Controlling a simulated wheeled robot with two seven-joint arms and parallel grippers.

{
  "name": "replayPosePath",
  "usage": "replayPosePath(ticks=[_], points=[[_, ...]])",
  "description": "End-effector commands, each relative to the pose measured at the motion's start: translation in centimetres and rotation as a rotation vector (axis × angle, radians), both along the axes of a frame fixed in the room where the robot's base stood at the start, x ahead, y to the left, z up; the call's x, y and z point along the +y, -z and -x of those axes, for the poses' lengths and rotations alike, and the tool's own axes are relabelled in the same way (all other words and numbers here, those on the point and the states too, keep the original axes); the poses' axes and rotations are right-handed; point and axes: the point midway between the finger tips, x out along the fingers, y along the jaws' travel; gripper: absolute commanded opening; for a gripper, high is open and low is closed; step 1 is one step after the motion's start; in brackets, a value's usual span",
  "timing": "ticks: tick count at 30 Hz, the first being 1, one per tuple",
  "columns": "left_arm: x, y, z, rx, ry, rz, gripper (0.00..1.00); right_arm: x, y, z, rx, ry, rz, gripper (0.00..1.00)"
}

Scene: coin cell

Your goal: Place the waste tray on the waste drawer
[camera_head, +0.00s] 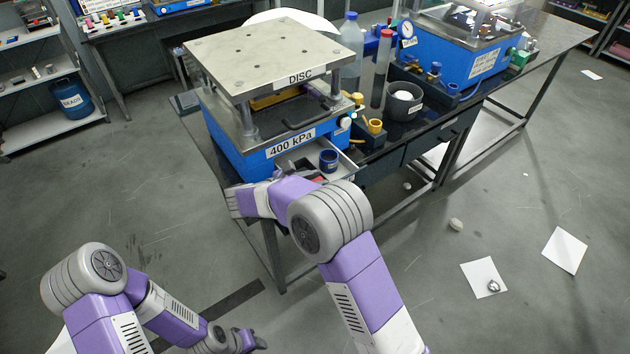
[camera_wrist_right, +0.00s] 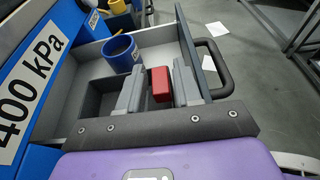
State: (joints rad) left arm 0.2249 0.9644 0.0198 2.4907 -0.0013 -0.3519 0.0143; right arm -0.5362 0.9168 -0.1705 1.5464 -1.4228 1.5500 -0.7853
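The open drawer (camera_head: 347,166) juts out under the press labelled 400 kPa; its pale walls also show in the right wrist view (camera_wrist_right: 165,38). My right gripper (camera_wrist_right: 160,84) is low over the drawer, its two grey fingers close against both sides of a red block (camera_wrist_right: 160,85). A dark grey tray-like part (camera_wrist_right: 92,103) shows beside the fingers. I cannot tell for sure whether it is the waste tray or whether the red block belongs to it. A blue cup (camera_wrist_right: 121,54) stands in the drawer, also seen in the head view (camera_head: 328,160). My left gripper (camera_head: 252,341) hangs low, away from the table; its opening is unclear.
The press (camera_head: 265,60) with its DISC plate stands above the drawer. A black cup (camera_head: 404,101), a yellow cup (camera_head: 375,127) and a bottle (camera_head: 351,45) stand to its right. The drawer's dark handle (camera_wrist_right: 222,68) lies right of the fingers. Papers (camera_head: 565,250) lie on the floor.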

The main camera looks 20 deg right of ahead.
Motion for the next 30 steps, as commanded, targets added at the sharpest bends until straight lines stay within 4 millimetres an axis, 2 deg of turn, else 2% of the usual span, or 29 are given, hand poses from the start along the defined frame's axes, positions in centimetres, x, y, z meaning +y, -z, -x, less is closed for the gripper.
replayPosePath(ticks=[12, 18, 23, 26, 29, 30], points=[[0.0, -1.5, 0.0, 0.0, 0.0, 0.0, 0.43, 7.7, -2.6, 2.7, -0.001, -0.006, 0.0, 0.33], [0.0, -1.8, 0.0, 0.0, 0.0, 0.0, 0.43, 10.0, -3.3, 3.6, 0.0, -0.003, -0.001, 0.33], [0.0, -1.8, 0.0, 0.0, 0.0, 0.0, 0.43, 10.6, -3.5, 3.8, 0.0, -0.002, 0.0, 0.33], [0.0, -1.8, 0.0, 0.0, 0.0, 0.0, 0.43, 10.1, -2.3, 3.9, 0.019, 0.003, -0.024, 0.33], [0.0, -1.8, 0.0, 0.0, 0.0, 0.0, 0.43, 8.6, 1.6, 4.2, 0.076, 0.025, -0.118, 0.33], [0.0, -1.8, 0.0, 0.0, 0.0, 0.0, 0.43, 7.8, 3.9, 4.7, 0.106, 0.043, -0.179, 0.33]])
